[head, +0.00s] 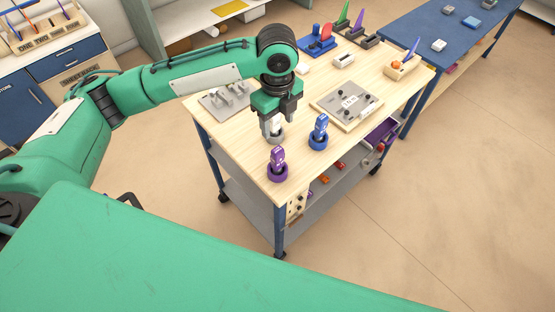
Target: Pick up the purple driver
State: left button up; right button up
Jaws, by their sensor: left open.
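The purple driver (278,156) stands upright in a purple round holder (277,175) near the front corner of the wooden cart top. My left gripper (277,116) points down at a grey-white driver (274,126) in a grey round holder (276,138), just behind the purple one. Its jaws are open and are apart from the purple driver. Whether they touch the grey-white driver cannot be told. A blue driver (320,126) stands in a blue holder (318,142) to the right. My right gripper is not in view.
A panel with knobs (348,104) lies right of the drivers, and a grey plate with fittings (226,98) lies to the left. Coloured racks (319,44) stand at the back. A blue table (436,22) is beyond. The floor at right is clear.

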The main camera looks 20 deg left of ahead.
aim_at(277, 150)
pick_arm(q)
notch_tip(277, 150, down, 8)
jog(key=shift+f+p, duration=0.1)
jog(key=shift+p, duration=0.65)
jog(key=f, duration=0.1)
jog(key=f+p, duration=0.1)
jog(key=f, duration=0.1)
jog(key=f+p, duration=0.1)
jog(key=f, duration=0.1)
jog(key=shift+s, duration=0.25)
jog(key=shift+f, duration=0.25)
jog(key=c, duration=1.2)
